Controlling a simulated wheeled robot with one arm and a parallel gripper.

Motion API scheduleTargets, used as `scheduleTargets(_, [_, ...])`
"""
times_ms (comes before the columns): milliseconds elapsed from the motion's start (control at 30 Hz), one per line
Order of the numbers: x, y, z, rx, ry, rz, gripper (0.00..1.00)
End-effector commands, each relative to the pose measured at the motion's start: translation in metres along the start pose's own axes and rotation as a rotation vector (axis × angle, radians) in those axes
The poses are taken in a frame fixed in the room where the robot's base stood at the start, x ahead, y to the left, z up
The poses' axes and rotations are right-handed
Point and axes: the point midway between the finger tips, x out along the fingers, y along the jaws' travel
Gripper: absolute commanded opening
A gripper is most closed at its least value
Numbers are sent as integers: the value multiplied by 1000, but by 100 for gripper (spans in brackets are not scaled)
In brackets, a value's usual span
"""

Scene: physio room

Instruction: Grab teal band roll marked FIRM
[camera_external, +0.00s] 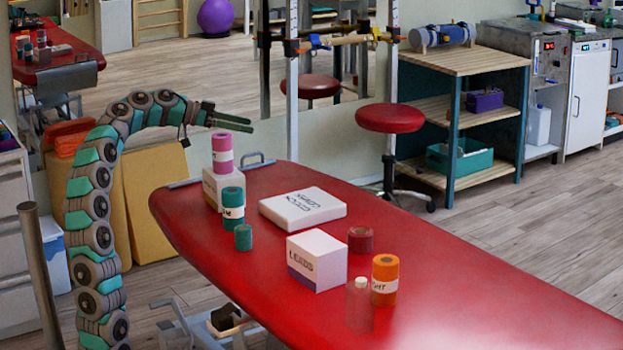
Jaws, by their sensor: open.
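A tall teal band roll (233,188) stands upright near the far left end of the red treatment table (450,290). Its white label faces the camera, but I cannot read the lettering with certainty. A shorter teal roll (243,238) stands just in front of it, with no readable label. My gripper (246,125) is open and empty. It reaches in from the left, above the table's far end and higher than the rolls, apart from all of them.
A pink roll (222,154) stands on a white box (212,184) close behind the tall teal roll. A flat white box (303,207), a LEADS box (317,264), a dark red roll (360,240), an orange roll (384,280) and a clear bottle (359,308) stand to the right.

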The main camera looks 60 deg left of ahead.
Motion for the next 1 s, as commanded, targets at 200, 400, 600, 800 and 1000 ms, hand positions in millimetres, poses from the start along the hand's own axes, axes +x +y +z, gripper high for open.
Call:
scheduleTargets(200, [22, 41, 42, -53, -38, -144, 100])
scheduleTargets(400, [19, 52, 102, -100, -79, -341, 100])
scheduleTargets(600, [-5, 45, 156, -135, -101, -536, 100])
scheduleTargets(800, [-17, 36, 181, -149, -105, -623, 100])
scheduleTargets(1000, [-10, 28, 179, -152, -91, -630, 100])
